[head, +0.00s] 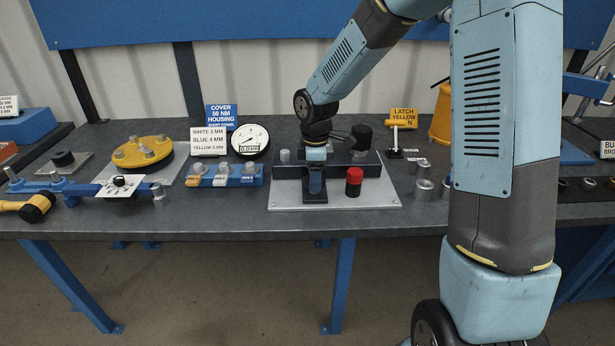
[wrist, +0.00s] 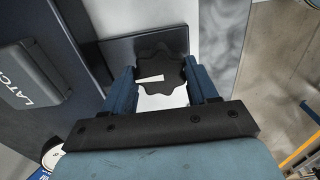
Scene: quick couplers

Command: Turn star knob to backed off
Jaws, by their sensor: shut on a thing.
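The star knob (wrist: 160,75) is black with rounded lobes and a white pointer mark, seen in the wrist view between the two blue fingers. My gripper (wrist: 165,88) is shut on it, one finger on each side. The pointer mark lies roughly sideways in the wrist view. In the head view my gripper (head: 315,182) points down in front of the dark fixture on a light base plate (head: 340,200). The knob itself is hidden there by my gripper and arm.
A dial gauge (head: 250,141) and a blue block with coloured labels (head: 222,177) are to the left. A small yellow-handled latch (head: 396,136) stands at the right.

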